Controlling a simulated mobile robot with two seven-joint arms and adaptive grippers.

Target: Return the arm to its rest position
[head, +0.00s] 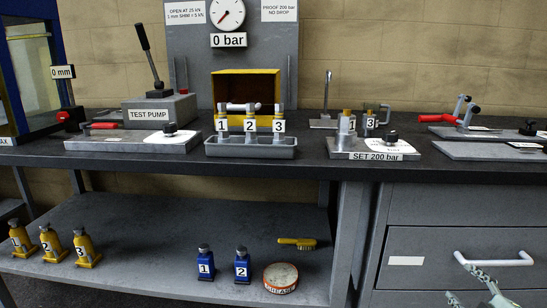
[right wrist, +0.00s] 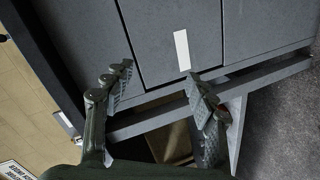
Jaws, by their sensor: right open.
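My right gripper (head: 466,285) shows at the bottom right of the head view, in front of the grey drawer cabinet (head: 383,262) and just below a white drawer handle (head: 493,260). In the right wrist view the gripper (right wrist: 162,86) has its two fingers spread apart with nothing between them. Beyond them are the grey drawer fronts (right wrist: 175,50) with a white label (right wrist: 182,50). I cannot tell from the views how far the fingertips are from the cabinet. My left gripper is not in view.
The dark workbench (head: 310,165) carries the test pump (head: 158,110), a grey tray (head: 250,147) with parts 1, 2, 3, and the "SET 200 bar" plate (head: 375,155).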

